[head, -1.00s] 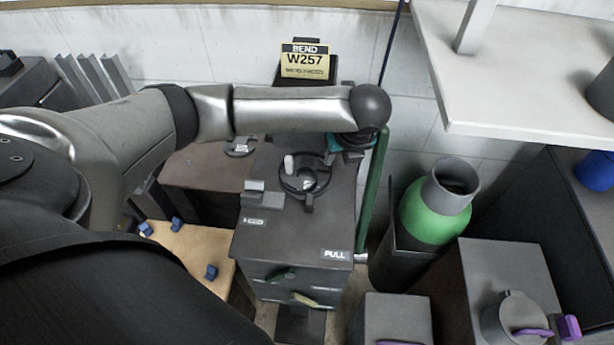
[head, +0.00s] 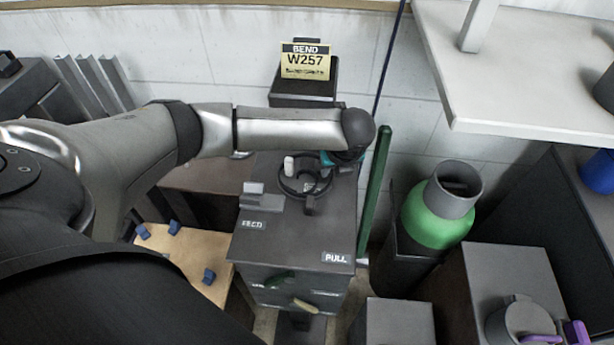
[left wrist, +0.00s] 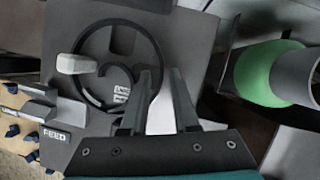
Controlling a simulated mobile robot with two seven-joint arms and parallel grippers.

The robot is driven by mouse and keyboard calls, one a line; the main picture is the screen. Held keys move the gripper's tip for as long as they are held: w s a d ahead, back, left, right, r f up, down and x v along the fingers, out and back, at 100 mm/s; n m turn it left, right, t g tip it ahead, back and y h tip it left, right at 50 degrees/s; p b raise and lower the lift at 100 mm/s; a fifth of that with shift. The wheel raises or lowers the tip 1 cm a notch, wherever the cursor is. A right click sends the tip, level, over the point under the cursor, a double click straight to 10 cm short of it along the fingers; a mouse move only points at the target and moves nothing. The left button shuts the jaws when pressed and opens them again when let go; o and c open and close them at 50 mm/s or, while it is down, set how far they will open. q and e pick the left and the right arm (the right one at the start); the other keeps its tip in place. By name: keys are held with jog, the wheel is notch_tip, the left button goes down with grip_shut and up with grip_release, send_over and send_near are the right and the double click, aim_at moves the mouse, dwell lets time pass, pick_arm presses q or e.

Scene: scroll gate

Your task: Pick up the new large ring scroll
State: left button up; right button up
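A dark ring with a curled scroll inside (head: 282,184) lies on top of a dark grey cabinet (head: 300,238). It also shows in the left wrist view (left wrist: 78,78), beside a pale upright peg. My left gripper (head: 336,164) is at the right side of the ring, mostly hidden under my wrist in the head view. My right gripper is not in view.
Small grey blocks (head: 262,202) sit by the FEED label. A sign reading BEND W257 (head: 305,62) stands behind. A green bar (head: 374,190), a green canister (head: 432,215) and a white shelf (head: 540,85) are on the right.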

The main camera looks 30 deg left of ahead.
pick_arm(q)
grip_shut()
dwell(1.1)
